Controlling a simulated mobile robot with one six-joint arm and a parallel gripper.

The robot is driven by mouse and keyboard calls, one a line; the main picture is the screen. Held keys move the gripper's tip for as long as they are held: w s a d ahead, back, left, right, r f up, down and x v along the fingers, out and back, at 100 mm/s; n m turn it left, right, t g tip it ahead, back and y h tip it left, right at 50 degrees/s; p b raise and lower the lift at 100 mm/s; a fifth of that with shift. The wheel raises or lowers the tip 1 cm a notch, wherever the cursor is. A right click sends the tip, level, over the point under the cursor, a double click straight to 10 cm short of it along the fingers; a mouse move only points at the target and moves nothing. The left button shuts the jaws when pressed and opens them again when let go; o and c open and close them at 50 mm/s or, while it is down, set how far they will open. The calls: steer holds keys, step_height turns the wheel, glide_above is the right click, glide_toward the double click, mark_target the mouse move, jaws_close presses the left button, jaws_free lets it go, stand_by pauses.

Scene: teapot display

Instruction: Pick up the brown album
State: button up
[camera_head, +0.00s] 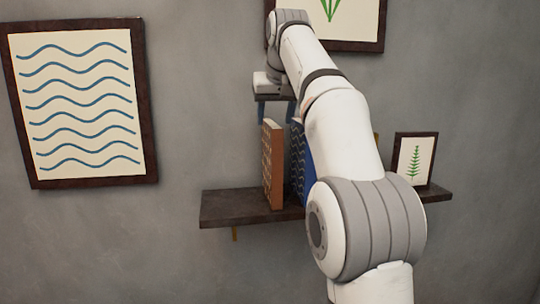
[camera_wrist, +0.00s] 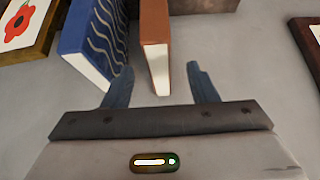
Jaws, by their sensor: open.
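The brown album (camera_head: 273,165) stands upright on the dark wall shelf (camera_head: 228,208), just left of a blue album (camera_head: 302,165). In the wrist view the brown album (camera_wrist: 157,45) shows its pale page edges and lies between and beyond my two fingers. My gripper (camera_head: 276,113) is open, a little above the albums in the head view. It also shows in the wrist view (camera_wrist: 160,85), with the fingers apart on either side of the brown album's line. The left finger is close to the blue album (camera_wrist: 93,40). I cannot tell whether they touch.
A small framed fern picture (camera_head: 414,160) stands at the shelf's right end. A wave picture (camera_head: 80,105) hangs on the wall at left. A framed poppy picture (camera_wrist: 25,28) shows in the wrist view. My arm hides the shelf's middle. The shelf's left end is bare.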

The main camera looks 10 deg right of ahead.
mark_target(272, 162)
steer(key=x, duration=0.7)
steer(key=shift+f, duration=0.3)
steer(key=shift+c, duration=0.4)
jaws_close()
steer(key=shift+r, duration=0.1)
